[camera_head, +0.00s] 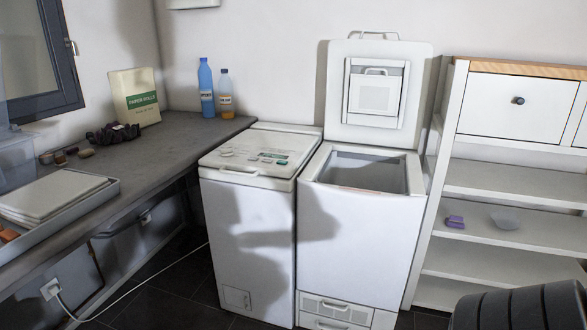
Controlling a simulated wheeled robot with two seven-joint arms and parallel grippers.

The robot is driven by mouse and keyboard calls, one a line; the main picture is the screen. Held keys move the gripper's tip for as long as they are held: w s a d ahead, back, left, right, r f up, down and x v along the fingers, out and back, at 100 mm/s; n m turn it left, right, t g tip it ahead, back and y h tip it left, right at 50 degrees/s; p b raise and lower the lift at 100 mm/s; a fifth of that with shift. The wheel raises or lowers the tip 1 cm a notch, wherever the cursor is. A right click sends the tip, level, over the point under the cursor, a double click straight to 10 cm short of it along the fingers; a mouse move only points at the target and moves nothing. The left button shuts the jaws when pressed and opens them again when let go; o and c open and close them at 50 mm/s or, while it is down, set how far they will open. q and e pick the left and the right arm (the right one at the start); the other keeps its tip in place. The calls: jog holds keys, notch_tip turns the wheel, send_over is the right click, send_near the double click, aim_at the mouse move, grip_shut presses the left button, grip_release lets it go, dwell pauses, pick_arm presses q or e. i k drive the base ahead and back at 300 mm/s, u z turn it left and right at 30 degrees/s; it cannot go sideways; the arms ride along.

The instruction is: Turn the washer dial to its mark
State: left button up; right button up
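Two white top-loading machines stand side by side against the back wall. The left machine (248,230) has its lid shut, with a control panel (264,158) of small markings and buttons on top. A small rounded shape at the panel's left may be a dial, but it is too small to tell, and no mark can be read. The right machine (358,240) has its lid (378,130) raised upright, showing an open tub. I cannot tell from the picture which machine is the washer. Neither of my grippers is in view.
A grey counter (150,165) on the left holds a blue bottle (206,90), an orange-labelled bottle (226,98), a box (136,97) and a tray (60,205). A white shelf unit (510,180) stands right. A dark ribbed object (520,308) fills the lower right corner.

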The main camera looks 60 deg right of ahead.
aim_at(225, 152)
jog(key=z, duration=1.3)
jog(key=i, duration=0.35)
jog(key=u, duration=0.1)
